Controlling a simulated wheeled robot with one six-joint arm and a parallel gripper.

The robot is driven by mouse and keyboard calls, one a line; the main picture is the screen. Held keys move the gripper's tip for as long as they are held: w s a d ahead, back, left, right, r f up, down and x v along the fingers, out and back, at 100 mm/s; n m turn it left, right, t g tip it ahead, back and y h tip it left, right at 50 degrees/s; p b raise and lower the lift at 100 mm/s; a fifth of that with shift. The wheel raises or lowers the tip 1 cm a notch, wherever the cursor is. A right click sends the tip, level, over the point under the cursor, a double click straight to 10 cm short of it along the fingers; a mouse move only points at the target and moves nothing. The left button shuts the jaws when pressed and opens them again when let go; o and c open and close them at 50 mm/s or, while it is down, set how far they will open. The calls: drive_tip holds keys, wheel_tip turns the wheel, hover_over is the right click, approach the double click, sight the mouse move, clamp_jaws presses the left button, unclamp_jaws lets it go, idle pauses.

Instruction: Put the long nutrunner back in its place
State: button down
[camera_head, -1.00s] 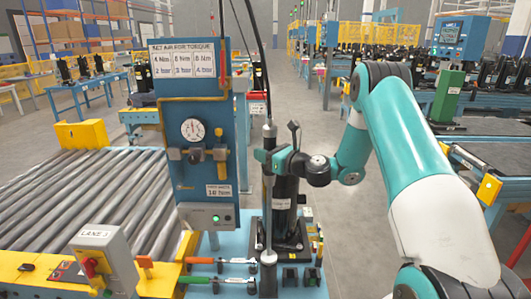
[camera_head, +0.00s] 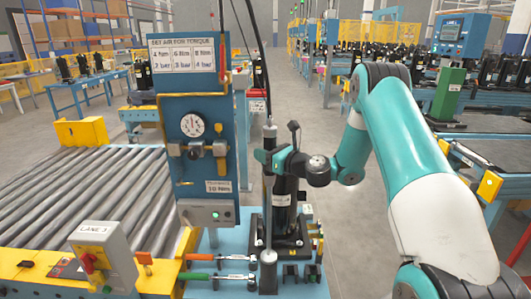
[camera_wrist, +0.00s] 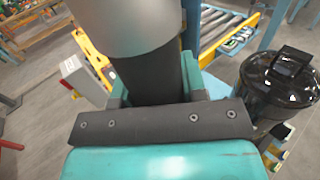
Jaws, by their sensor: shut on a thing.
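The long nutrunner (camera_head: 267,205) is a slim, upright grey-and-black tool at the front of the blue bench, left of the black compressor. My gripper (camera_head: 264,157) is shut around its upper part. In the wrist view its grey cylinder and black grip (camera_wrist: 147,78) lie between my gripper's jaws (camera_wrist: 152,92). The tool's lower end is at or just above a dark post (camera_head: 268,280) with a rounded grey top. I cannot tell whether they touch.
The black compressor (camera_head: 285,202) stands close behind the tool; its top also shows in the wrist view (camera_wrist: 280,78). A blue gauge panel (camera_head: 180,105) rises to the left. Two wrenches, orange-handled (camera_head: 199,256) and green-handled (camera_head: 194,276), lie left of the post. Rollers (camera_head: 90,195) extend further left.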

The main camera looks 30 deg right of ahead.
drive_tip(key=c, duration=0.6)
unclamp_jaws()
drive_tip(key=shift+f, duration=0.25)
drive_tip(key=b+v, duration=1.7)
drive_tip(key=b, duration=0.3)
drive_tip(key=shift+s+d+r, duration=0.15)
